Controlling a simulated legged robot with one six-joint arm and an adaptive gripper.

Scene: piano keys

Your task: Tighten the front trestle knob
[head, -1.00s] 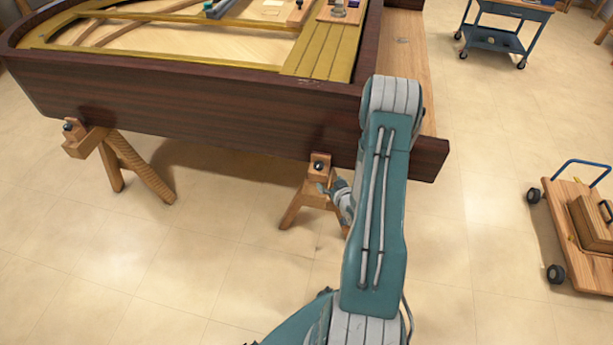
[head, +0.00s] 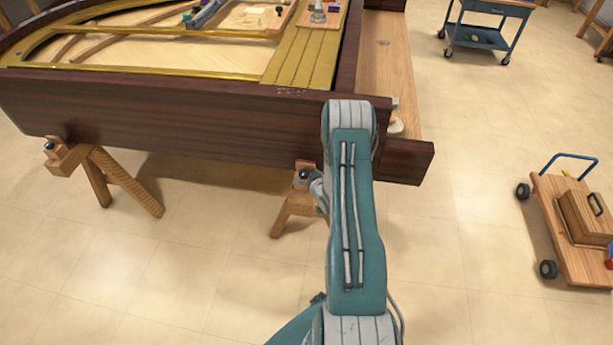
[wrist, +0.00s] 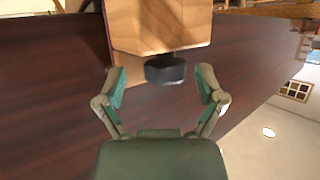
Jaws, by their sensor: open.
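A wooden trestle (head: 285,214) stands under the piano's dark side panel, partly hidden by my arm. Its dark knob (head: 302,174) sticks out from the top block. In the wrist view the black knob (wrist: 165,70) projects from the wooden block (wrist: 160,26) and lies just ahead of and between my fingertips. My gripper (wrist: 160,80) is open, one finger on each side, with gaps to the knob and nothing held. In the head view my gripper (head: 317,186) is beside the knob, mostly hidden by my arm. Contact with the knob cannot be told there.
A second trestle (head: 100,180) with its own dark knob (head: 48,146) stands at the left. The piano's side panel (head: 180,118) rises just above both. A wheeled cart (head: 572,225) stands at the right and a blue trolley (head: 482,38) behind. The floor in front is clear.

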